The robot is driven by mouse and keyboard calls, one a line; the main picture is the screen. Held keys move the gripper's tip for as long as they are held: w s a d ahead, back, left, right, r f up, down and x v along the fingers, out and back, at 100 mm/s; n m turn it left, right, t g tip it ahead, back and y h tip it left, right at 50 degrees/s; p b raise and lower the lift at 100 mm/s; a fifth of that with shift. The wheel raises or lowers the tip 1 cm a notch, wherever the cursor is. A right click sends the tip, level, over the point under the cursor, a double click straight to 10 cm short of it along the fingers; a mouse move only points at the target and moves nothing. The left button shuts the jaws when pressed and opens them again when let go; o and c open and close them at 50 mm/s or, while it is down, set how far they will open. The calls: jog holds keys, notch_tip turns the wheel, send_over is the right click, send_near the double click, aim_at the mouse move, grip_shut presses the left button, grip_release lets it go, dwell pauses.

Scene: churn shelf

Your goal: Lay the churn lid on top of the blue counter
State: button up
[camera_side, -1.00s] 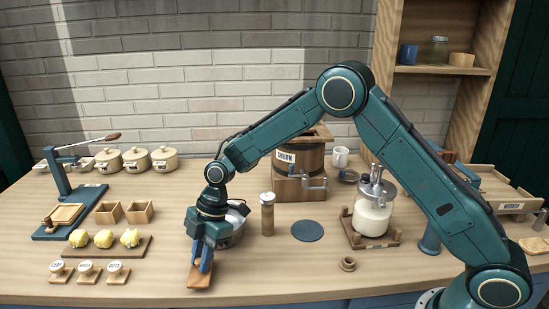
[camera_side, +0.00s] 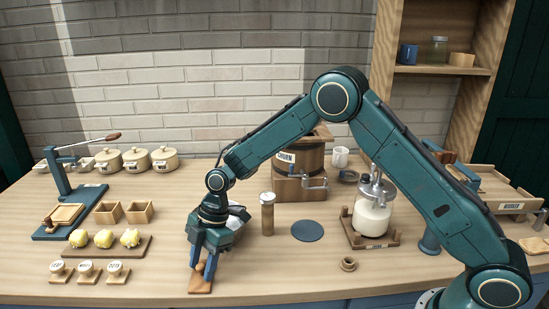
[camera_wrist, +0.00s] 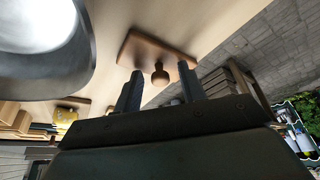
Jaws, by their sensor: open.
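The churn lid appears to be the small wooden board with a round knob (camera_side: 201,284) at the table's front edge; it shows in the wrist view (camera_wrist: 140,49) too. My gripper (camera_side: 203,268) points down over it, open, with one finger on either side of the knob. In the wrist view my fingers (camera_wrist: 161,88) stand apart with the knob between them, and a gap shows around the knob. The blue counter looks to be the flat round blue disc (camera_side: 307,231), bare, lying to the right of my gripper.
A wooden pepper-mill-like cylinder (camera_side: 267,214) stands between my gripper and the disc. A metal bowl (camera_wrist: 45,60) is close beside the lid, mostly behind my gripper in the side view. The churn (camera_side: 312,160) stands behind; a milk jar (camera_side: 372,217) sits right of the disc.

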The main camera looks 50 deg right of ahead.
jog(key=shift+r, duration=0.2)
jog(key=v, duration=1.2)
jog(key=shift+d, duration=0.1)
dwell(0.3)
